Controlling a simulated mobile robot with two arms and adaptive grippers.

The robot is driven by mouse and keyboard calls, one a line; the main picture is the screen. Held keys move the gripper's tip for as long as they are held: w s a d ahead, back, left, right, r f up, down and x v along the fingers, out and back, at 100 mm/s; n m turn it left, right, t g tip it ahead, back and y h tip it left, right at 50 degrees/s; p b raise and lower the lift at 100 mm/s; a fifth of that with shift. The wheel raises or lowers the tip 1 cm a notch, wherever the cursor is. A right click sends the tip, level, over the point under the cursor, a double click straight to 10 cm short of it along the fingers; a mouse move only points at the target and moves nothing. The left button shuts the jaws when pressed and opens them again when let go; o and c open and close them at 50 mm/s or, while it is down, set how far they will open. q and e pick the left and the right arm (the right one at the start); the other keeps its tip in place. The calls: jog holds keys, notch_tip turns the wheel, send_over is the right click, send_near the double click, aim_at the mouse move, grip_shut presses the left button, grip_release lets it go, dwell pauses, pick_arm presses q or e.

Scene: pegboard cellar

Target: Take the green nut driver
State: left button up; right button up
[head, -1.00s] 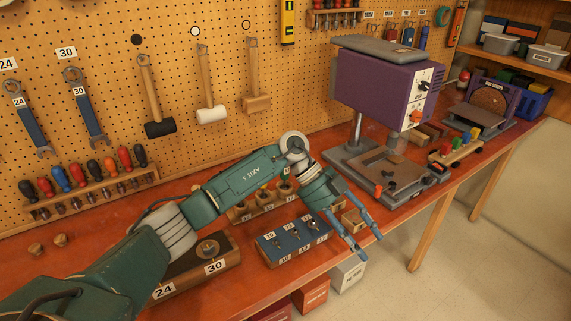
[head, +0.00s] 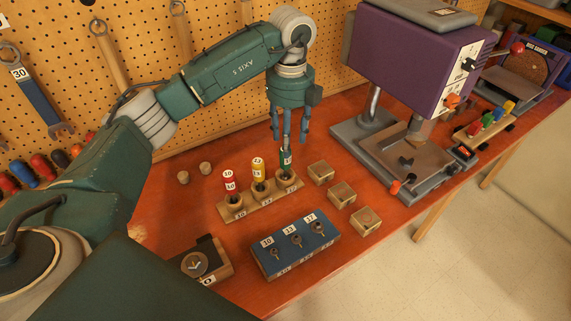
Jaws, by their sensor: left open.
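The green nut driver (head: 286,162) stands upright in the right-hand hole of a wooden rack (head: 247,208), with a white label on its handle. A yellow driver (head: 258,170) and a red driver (head: 229,183) stand in the other holes. My left gripper (head: 289,138) points down with its fingers spread and empty, directly over the green driver. Its fingertips are at about the top of the handle; I cannot tell whether they touch it. The driver's lower end is hidden in the rack. My right gripper is not in view.
A blue block with numbered sockets (head: 295,251) lies in front of the rack. Several wooden blocks (head: 342,194) stand to the right, before a purple drill press (head: 405,60). Two small wooden knobs (head: 205,168) are at left. The pegboard rises behind.

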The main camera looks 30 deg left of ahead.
aim_at(285, 167)
pick_arm(q)
jog(key=shift+f, duration=0.35)
jog(key=shift+a+f+p, duration=0.1)
jog(key=shift+f+p, duration=0.15)
jog(key=shift+p, duration=0.1)
jog(key=f+p, duration=0.1)
jog(key=f, duration=0.2)
jog(key=f+p, duration=0.1)
jog(key=shift+s+a+f+p, duration=0.2)
jog(key=shift+a+f+p, duration=0.05)
jog(key=shift+a+p, duration=0.1)
jog(key=shift+d+f, duration=0.1)
jog(key=shift+f, duration=0.1)
jog(key=shift+w, duration=0.1)
jog(key=c, duration=0.7)
grip_shut()
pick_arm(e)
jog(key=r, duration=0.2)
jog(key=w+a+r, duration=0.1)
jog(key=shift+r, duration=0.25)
